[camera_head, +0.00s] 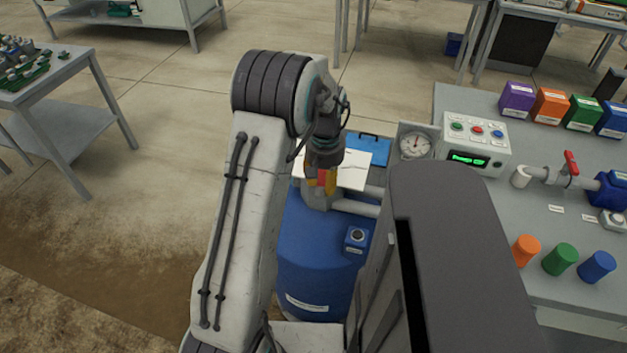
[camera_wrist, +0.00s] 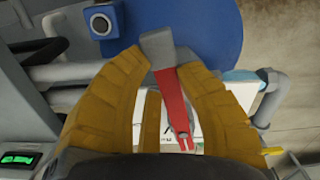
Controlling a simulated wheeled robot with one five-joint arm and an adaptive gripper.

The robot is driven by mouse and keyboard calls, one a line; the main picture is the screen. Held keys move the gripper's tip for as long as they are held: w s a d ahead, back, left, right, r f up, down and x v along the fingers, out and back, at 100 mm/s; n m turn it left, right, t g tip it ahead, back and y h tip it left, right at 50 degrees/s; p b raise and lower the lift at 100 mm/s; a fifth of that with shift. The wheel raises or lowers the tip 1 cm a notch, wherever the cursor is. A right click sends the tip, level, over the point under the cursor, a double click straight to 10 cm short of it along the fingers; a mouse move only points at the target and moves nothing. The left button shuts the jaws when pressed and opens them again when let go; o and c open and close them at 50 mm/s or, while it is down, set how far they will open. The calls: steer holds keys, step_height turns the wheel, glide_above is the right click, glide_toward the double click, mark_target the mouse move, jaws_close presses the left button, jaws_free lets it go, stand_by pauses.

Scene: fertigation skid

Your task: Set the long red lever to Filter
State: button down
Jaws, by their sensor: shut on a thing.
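The long red lever (camera_wrist: 174,100) shows in the wrist view, running from a grey hub (camera_wrist: 157,47) down between my gripper's fingers. My gripper (camera_wrist: 162,65) has ochre fingers on both sides of the lever and is shut on it. In the head view my gripper (camera_head: 322,184) is above the blue tank, with a bit of red showing between its fingers. A white plate (camera_head: 347,172) lies behind it, and part of this plate also shows under the lever in the wrist view (camera_wrist: 200,122). Its markings are too small to read, so the lever's setting cannot be told.
A blue tank (camera_head: 310,255) with a small round-buttoned box (camera_head: 356,238) stands below my gripper. Grey pipes (camera_head: 355,207) run right. The bench at right holds a gauge (camera_head: 415,145), a green display (camera_head: 468,160) and a smaller red-handled valve (camera_head: 571,163).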

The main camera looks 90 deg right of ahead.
steer(key=shift+s+d+f+n+p, duration=0.1)
steer(key=shift+s+d+n+p, duration=0.5)
steer(key=shift+s+n, duration=1)
steer(key=shift+s+d+r+n+p, duration=0.1)
steer(key=shift+s+d+n+p, duration=0.2)
steer(key=shift+s+d+n, duration=1.3)
steer(key=shift+s+a+f+n+p, duration=0.1)
steer(key=shift+s+n+p, duration=0.5)
steer(key=shift+n, duration=1.9)
steer(key=shift+s+d, duration=0.1)
steer(key=shift+s, duration=0.05)
steer(key=c, duration=0.8)
jaws_free()
steer(key=shift+c, duration=0.2)
step_height(320, 180, up, 12)
